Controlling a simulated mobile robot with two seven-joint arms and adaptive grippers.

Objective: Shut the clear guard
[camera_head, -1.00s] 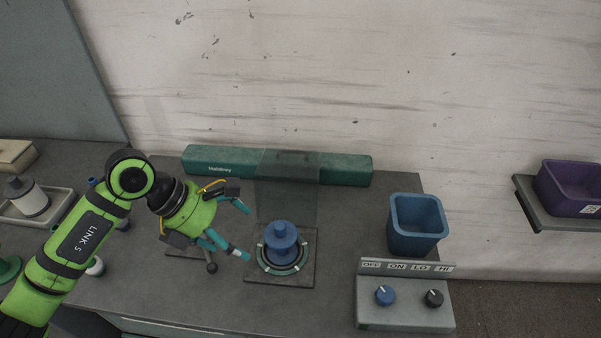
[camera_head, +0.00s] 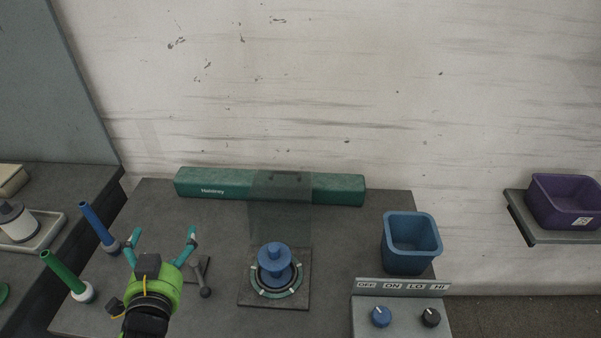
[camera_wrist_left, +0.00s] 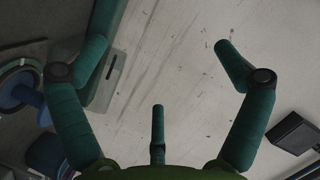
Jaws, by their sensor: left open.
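The clear guard (camera_head: 280,222) is a smoky see-through panel. It stands raised behind the blue spindle hub (camera_head: 274,258), with its top in front of the long green bar (camera_head: 220,186). The hub sits on a round dark ring on a square plate (camera_head: 245,292). My left gripper (camera_head: 163,240) is open and empty, left of the plate and apart from the guard, fingers pointing to the back. In the left wrist view its spread fingers (camera_wrist_left: 160,48) face the wall, and a blue part (camera_wrist_left: 22,94) shows at the left edge. My right gripper is not in view.
A blue bin (camera_head: 411,262) and a knob panel (camera_head: 400,318) are on the right.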

